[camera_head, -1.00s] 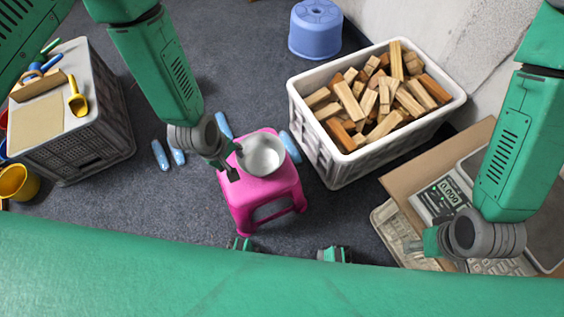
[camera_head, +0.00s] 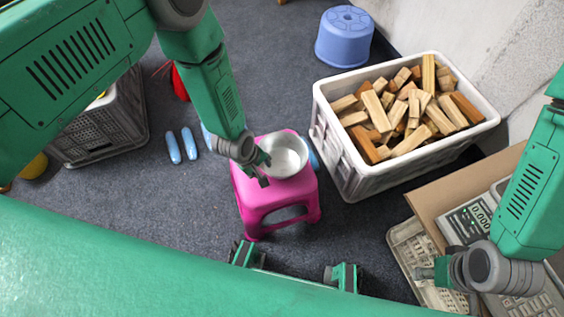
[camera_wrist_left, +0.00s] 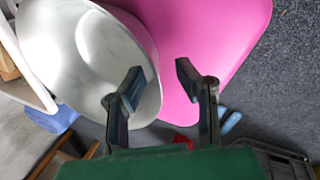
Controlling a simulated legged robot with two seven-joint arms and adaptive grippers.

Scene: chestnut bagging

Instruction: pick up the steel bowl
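The steel bowl (camera_head: 288,156) sits on the pink stool (camera_head: 264,198) in the head view. My left gripper (camera_head: 263,172) is at the bowl's left rim. In the left wrist view, the bowl (camera_wrist_left: 70,45) fills the upper left, beside the pink stool top (camera_wrist_left: 215,30). My left gripper (camera_wrist_left: 160,78) is open there, with one finger over the bowl's inside and the other outside it, over the stool. I cannot tell whether the fingers touch the rim. My right gripper (camera_head: 422,273) is at the lower right, far from the bowl; its finger opening is unclear.
A white crate of wooden blocks (camera_head: 343,160) stands right of the stool. A cardboard box with a scale (camera_head: 440,200) is at right, beneath my right arm. A grey crate (camera_head: 100,130) and blue slippers (camera_head: 181,146) are at left. A blue stool (camera_head: 343,38) stands behind.

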